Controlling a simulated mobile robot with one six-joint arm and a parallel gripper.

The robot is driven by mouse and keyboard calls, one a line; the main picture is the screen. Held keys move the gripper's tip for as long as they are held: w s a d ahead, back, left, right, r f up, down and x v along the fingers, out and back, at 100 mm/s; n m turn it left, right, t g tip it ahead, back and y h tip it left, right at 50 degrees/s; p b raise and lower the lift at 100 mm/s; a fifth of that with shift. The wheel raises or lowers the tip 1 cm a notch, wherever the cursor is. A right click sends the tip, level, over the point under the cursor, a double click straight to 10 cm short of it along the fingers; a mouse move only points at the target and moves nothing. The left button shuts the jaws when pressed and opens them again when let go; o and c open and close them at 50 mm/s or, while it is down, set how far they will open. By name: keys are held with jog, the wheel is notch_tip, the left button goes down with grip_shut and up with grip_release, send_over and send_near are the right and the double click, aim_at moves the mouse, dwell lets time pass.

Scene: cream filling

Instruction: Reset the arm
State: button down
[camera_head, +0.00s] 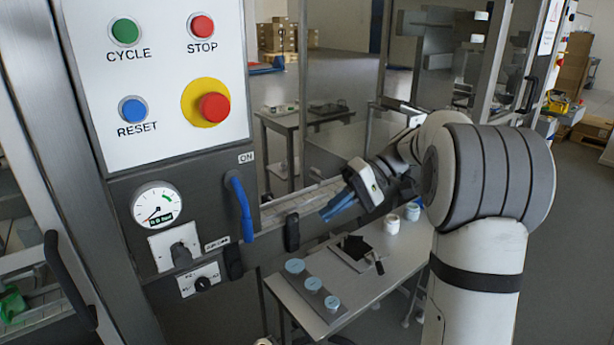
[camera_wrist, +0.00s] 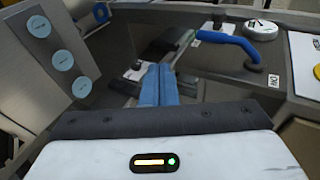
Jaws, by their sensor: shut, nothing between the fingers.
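My gripper (camera_head: 337,206) has blue fingers and is shut with nothing between them. In the head view it hangs in front of the machine, right of the blue handle (camera_head: 240,207) and apart from it. In the wrist view the gripper (camera_wrist: 167,72) points away, fingers together. My arm bends at the right of the head view. The blue handle also shows in the wrist view (camera_wrist: 222,44), right of the fingers. The control panel (camera_head: 160,55) carries green, red and blue buttons and a red emergency stop on yellow.
A table (camera_head: 345,310) below the gripper holds a tray with several light-blue discs (camera_head: 312,284), a dark tray (camera_head: 350,252) and two white jars (camera_head: 392,224). A gauge (camera_head: 157,205) and knobs sit under the panel. Open floor lies at the right.

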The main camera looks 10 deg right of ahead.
jog(key=s+f+m+t+h, duration=0.1)
jog(key=s+f+t+h, duration=0.1)
jog(key=s, duration=0.5)
jog(key=s+d+f+m+t+h, duration=0.1)
jog(key=s+f+t+h, duration=0.1)
jog(key=s+f+h, duration=0.2)
jog(key=s+d+f+m+t+h, duration=0.1)
jog(key=s+h, duration=0.4)
jog(key=s, duration=0.5)
notch_tip(320, 180, down, 3)
jog(key=shift+d+r+m+t, duration=0.1)
jog(key=shift+d+m+t, duration=0.05)
jog(key=shift+m+t, duration=0.45)
